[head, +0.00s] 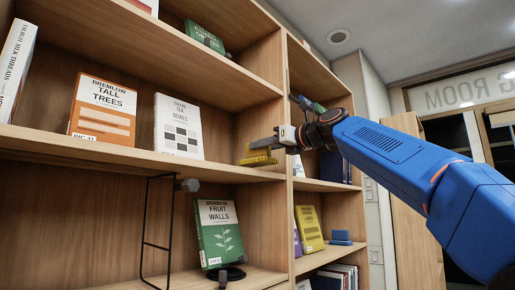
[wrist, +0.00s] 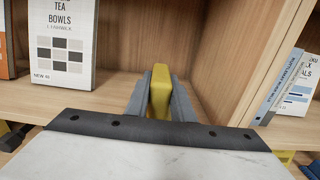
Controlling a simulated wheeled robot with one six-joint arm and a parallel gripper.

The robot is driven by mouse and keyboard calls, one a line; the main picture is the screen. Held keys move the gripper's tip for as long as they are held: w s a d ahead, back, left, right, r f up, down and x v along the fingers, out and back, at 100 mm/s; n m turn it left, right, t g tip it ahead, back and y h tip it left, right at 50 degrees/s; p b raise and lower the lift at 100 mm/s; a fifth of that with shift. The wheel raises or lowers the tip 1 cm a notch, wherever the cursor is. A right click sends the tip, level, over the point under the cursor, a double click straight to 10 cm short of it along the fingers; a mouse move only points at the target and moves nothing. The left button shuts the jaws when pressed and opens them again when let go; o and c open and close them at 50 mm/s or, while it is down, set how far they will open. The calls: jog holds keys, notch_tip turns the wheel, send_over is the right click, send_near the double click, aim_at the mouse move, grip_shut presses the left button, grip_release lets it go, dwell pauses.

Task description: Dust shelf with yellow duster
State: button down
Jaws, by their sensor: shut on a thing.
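My gripper (head: 262,146) is shut on the yellow duster (head: 258,158), near the right end of a wooden shelf (head: 225,171). In the wrist view the duster's yellow body (wrist: 160,90) shows between the two grey fingers. The duster's fringe is at the level of the shelf board, close to the upright at the right. I cannot tell for sure whether it touches the board. The shelf surface also shows in the wrist view (wrist: 105,104).
A white book (head: 178,127) and an orange book (head: 103,110) stand on the same shelf, left of the duster. A green book (head: 219,232) stands on a stand below. A black wire bookend (head: 145,240) hangs under the board.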

jog(key=v, duration=0.7)
jog(key=shift+s+d, duration=0.25)
dwell(0.4)
